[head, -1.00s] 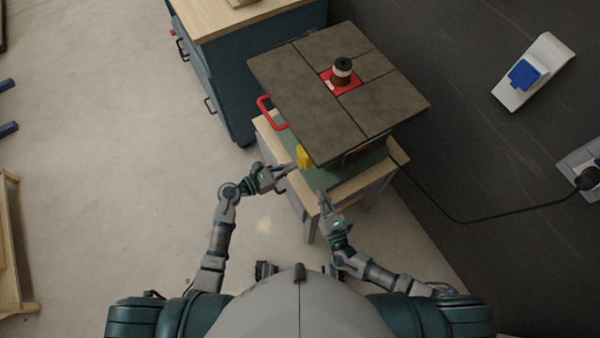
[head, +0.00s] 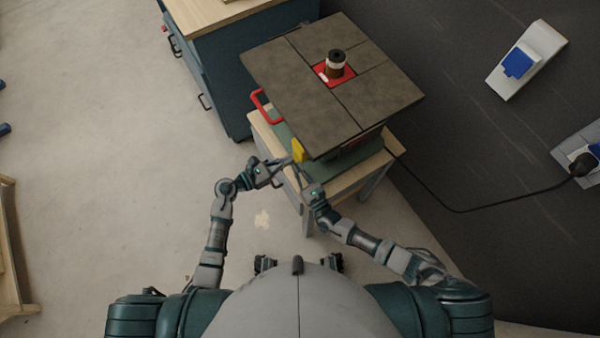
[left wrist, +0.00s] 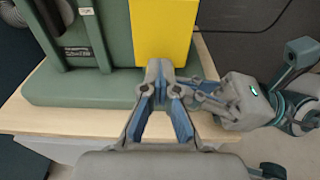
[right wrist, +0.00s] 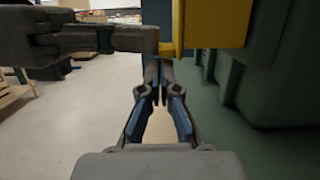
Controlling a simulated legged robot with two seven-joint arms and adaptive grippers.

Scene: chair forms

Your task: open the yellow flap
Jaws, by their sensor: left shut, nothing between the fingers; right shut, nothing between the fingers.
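The yellow flap (head: 298,151) is on the near left side of the green machine under the dark table top. In the left wrist view the flap (left wrist: 163,33) stands upright as a flat panel just beyond the fingertips. It also shows in the right wrist view (right wrist: 210,24), above and right of the fingertips. My left gripper (head: 284,163) is shut and empty, its tips at the flap's lower edge; whether they touch is unclear. My right gripper (head: 299,170) is shut and empty, just below the flap and close to the left gripper.
The machine's dark top (head: 335,80) overhangs the flap. A red handle (head: 262,106) sticks out at its left. A wooden stand (head: 345,182) bears the machine. A blue cabinet (head: 226,75) stands behind left. A black cable (head: 470,210) runs right.

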